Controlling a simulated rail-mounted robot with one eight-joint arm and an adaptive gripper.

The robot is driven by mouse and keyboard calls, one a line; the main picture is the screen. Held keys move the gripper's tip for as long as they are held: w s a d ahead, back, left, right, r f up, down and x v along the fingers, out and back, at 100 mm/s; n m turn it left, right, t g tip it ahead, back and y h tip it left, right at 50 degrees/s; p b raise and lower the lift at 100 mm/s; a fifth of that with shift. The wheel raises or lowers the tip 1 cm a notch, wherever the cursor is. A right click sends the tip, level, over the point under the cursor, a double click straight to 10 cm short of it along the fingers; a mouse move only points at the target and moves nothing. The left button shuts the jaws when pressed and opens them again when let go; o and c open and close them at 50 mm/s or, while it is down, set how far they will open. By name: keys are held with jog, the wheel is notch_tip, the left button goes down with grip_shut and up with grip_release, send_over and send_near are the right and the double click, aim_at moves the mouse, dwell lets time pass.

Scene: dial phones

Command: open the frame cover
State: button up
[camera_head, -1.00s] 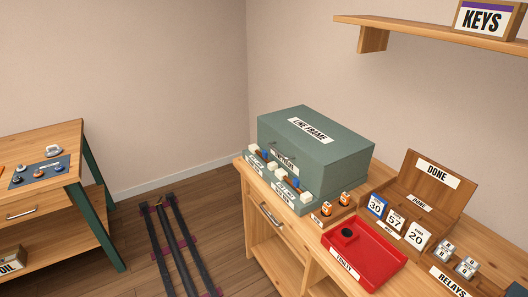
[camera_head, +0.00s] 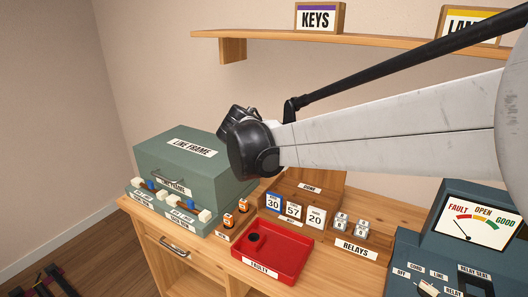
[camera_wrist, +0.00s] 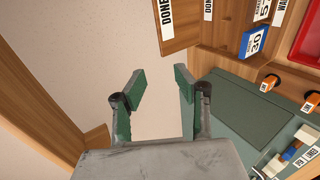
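The frame cover (camera_head: 160,155) is a grey-green box lid labelled LINE FRAME, shut on its base at the back left of the bench. A metal handle (camera_head: 168,178) is on its front face. Its right part is partly hidden behind my arm in the head view. Part of a grey-green surface, likely the line frame, shows at the lower right of the wrist view (camera_wrist: 245,110). My gripper (camera_wrist: 162,82) is open and empty, its green-padded fingers apart. In the head view my arm reaches in from the right, its dark wrist above the cover's right side; the fingers are not clear there.
A wall shelf (camera_head: 270,48) is above.

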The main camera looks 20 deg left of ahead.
aim_at(163, 178)
jog(key=s+a+f+n+t+y+b, duration=0.1)
jog(key=s+a+f+t+b, duration=0.15)
jog(key=a, duration=0.65)
jog(key=s+a+f+n+t+b, duration=0.15)
jog(key=a+f, duration=0.25)
jog(key=a, duration=0.5)
jog(key=s+a+f+n+t+y+b, duration=0.1)
jog(key=s+a+f, duration=0.15)
jog(key=a, duration=0.55)
jog(key=s+a+f+n+t+y+b, duration=0.1)
jog(key=s+a+f+t+y+b, duration=0.15)
jog(key=s+a+f, duration=0.35)
jog(key=s+a+f+n+t+y+b, duration=0.1)
jog(key=s+a+f+b, duration=0.3)
jog(key=a+f, duration=0.4)
jog(key=shift+g, duration=0.25)
jog(key=x, duration=0.4)
jog(key=b+x, duration=0.1)
jog(key=x, duration=0.4)
jog(key=r+x, duration=0.1)
jog(key=x, duration=0.4)
jog(key=shift+w+a+b, duration=0.1)
jog(key=shift+a+b, duration=0.2)
jog(key=shift+b, duration=0.05)
jog(key=shift+c, duration=0.4)
grip_shut()
